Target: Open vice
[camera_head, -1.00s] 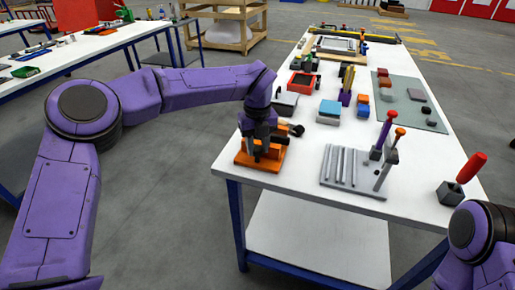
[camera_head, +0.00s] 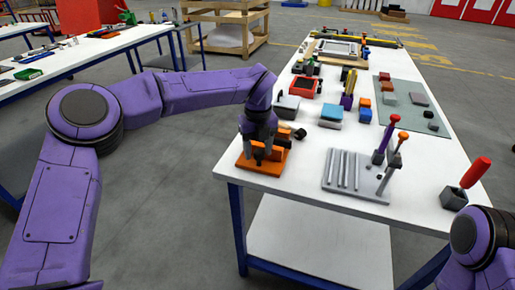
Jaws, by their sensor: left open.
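An orange vice (camera_head: 270,164) sits at the near left corner of the white workbench (camera_head: 290,195). A dark handle or screw end shows at its right side, partly hidden. My left gripper (camera_head: 258,148) points down at the vice from above, with its dark fingers open around or just in front of its upper part. I cannot tell whether the fingers touch it. The vice's jaws are largely hidden by the gripper. My right arm shows only in part at the lower right corner, and its gripper is out of view.
A grey plate with rods and upright red- and orange-topped tools (camera_head: 350,174) stands right of the vice. A red-handled tool in a dark block (camera_head: 468,182) is near the right edge.

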